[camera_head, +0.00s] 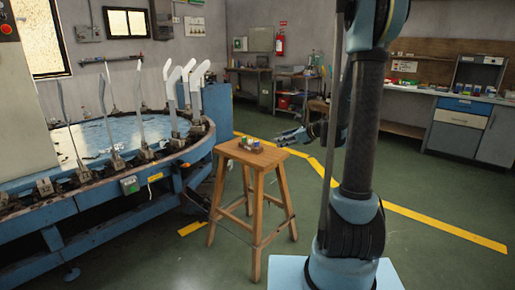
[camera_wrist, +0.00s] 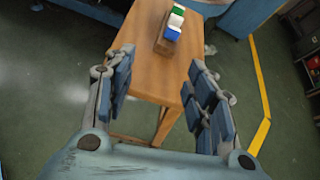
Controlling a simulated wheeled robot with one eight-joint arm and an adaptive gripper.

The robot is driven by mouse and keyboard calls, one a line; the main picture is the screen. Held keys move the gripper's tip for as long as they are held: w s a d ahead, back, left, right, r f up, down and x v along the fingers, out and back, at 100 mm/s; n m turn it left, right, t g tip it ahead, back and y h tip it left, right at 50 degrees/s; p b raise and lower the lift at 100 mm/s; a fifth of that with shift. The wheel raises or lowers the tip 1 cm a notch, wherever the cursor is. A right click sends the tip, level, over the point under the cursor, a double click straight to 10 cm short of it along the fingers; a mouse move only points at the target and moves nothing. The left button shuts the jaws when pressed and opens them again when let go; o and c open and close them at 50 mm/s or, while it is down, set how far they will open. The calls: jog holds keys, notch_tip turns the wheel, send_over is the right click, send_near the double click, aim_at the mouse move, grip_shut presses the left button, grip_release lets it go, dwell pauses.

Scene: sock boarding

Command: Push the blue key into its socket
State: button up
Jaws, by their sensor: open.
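A small wooden block (camera_wrist: 162,46) lies on the top of a wooden stool (camera_wrist: 143,61). In the wrist view a blue piece (camera_wrist: 172,33), a white piece (camera_wrist: 176,19) and a green piece (camera_wrist: 179,10) stand in a row on it, the blue one nearest my gripper. I cannot tell how deep the blue piece sits, and its socket is not visible. The block is tiny in the head view (camera_head: 250,145). My gripper (camera_wrist: 160,88) is open and empty, its fingers spread over the near part of the stool, short of the block. It also shows right of the stool in the head view (camera_head: 279,141).
A round blue machine (camera_head: 130,165) with upright white sock forms stands left of the stool. A workbench (camera_head: 470,98) and shelves line the back and right. Green floor (camera_head: 430,255) with yellow lines is free around the stool.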

jog(key=w+m, duration=0.2)
jog(key=w, duration=0.1)
send_near(258, 142)
jog(key=shift+w+a+f+t+y, duration=0.15)
jog(key=shift+w+a+f, duration=0.15)
jog(key=shift+a+f, duration=0.25)
jog(key=shift+w+a+f+t+y, duration=0.15)
jog(key=shift+w+a+f, duration=0.2)
jog(key=shift+a+f, duration=0.2)
jog(key=shift+r+x, duration=0.1)
jog(key=shift+x, duration=1.35)
jog(key=shift+r+x, duration=0.15)
jog(key=shift+x, duration=1.25)
jog(key=shift+a, duration=0.1)
jog(key=c, duration=0.9)
